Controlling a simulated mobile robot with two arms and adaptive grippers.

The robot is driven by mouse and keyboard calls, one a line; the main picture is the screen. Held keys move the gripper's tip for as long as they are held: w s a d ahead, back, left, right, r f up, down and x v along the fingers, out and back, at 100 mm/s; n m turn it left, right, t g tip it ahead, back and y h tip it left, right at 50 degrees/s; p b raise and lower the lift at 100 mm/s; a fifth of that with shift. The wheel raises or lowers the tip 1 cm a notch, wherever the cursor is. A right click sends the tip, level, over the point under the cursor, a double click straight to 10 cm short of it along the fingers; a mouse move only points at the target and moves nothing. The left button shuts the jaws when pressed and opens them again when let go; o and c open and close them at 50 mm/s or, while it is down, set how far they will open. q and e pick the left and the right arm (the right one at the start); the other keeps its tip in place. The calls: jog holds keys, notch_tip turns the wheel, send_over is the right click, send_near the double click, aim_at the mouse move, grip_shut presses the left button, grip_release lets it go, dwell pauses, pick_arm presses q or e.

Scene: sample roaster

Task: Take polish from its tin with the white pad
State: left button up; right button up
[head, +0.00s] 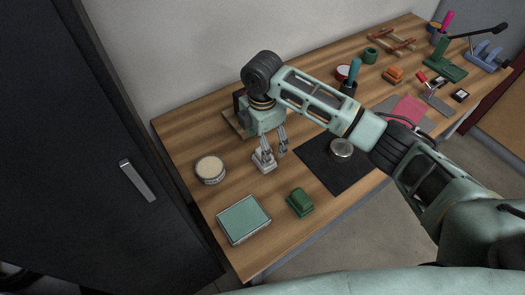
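A round tin (210,169) with a pale cream top sits on the wooden table at the left. The white pad (262,163) lies on the table to the right of the tin. My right gripper (275,155) points down over the pad's right side, with its fingers apart. One finger overlaps the pad in the view, and the other stands just right of it. I cannot tell whether they touch the pad. My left gripper is out of view.
A teal box (243,220) and a green block (300,202) are near the front edge. A round metal piece (341,148) rests on a black mat (328,174). Several tools stand at the far right. A dark cabinet (110,120) borders the table's left.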

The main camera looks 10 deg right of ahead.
jog(key=shift+s+d+f, duration=0.1)
jog(key=shift+s+f, duration=0.1)
jog(key=shift+f, duration=0.25)
jog(key=shift+s+f, duration=0.15)
jog(key=shift+f, duration=0.3)
notch_tip(320, 180, down, 3)
jog(key=shift+s+d+r, duration=0.1)
jog(key=shift+d+r, duration=0.05)
jog(key=shift+f, duration=0.8)
jog(key=shift+c, duration=0.3)
jog(key=c, duration=1.2)
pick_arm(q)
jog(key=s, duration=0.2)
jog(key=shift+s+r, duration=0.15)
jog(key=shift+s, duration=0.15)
pick_arm(e)
jog(key=shift+r, duration=0.15)
jog(key=r, duration=0.3)
jog(key=shift+w+r, duration=0.2)
jog(key=shift+r, duration=0.2)
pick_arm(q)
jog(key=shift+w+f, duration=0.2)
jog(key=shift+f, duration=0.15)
pick_arm(e)
jog(key=s+d+r, duration=0.1)
jog(key=d+r, duration=0.6)
jog(key=d, duration=0.4)
jog(key=shift+d, duration=0.3)
